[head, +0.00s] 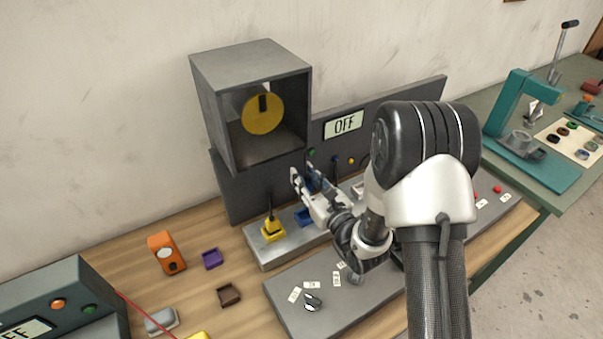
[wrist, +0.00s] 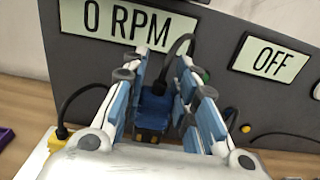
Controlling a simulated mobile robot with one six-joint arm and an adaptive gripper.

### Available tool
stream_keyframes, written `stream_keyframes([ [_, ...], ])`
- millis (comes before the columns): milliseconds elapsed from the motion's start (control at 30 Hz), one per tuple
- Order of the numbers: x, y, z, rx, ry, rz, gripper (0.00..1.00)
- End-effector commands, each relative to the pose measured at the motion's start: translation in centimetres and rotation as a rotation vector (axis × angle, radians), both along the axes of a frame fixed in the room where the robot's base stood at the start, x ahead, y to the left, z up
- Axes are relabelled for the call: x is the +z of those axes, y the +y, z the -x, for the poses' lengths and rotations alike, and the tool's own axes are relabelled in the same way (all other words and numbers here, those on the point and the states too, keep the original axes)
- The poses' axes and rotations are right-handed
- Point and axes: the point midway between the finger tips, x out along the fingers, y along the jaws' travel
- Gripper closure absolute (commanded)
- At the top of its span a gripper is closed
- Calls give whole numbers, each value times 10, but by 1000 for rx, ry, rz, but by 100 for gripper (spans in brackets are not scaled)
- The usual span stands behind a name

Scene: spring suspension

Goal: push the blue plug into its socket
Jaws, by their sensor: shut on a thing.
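My gripper (head: 306,178) is shut on the blue plug (wrist: 153,106), which sits between the blue finger pads in the wrist view. A black cable rises from the plug, and a brassy part shows at its lower end. In the head view the plug is mostly hidden by my fingers. A blue socket (head: 303,217) stands on the grey ledge, below my fingers in the picture. The plug appears held apart from it. The socket cannot be made out in the wrist view.
A yellow plug and socket (head: 273,230) stand left of the blue socket. A grey control plate (head: 300,318) lies in front. Purple (head: 212,258) and brown (head: 229,294) trays lie left.

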Motion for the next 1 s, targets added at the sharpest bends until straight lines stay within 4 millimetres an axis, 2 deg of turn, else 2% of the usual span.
stream_keyframes([
  [367, 0, -1, 0, 8, -1, -1, 100],
  [1000, -54, -1, 0, 9, 1, -1, 100],
])
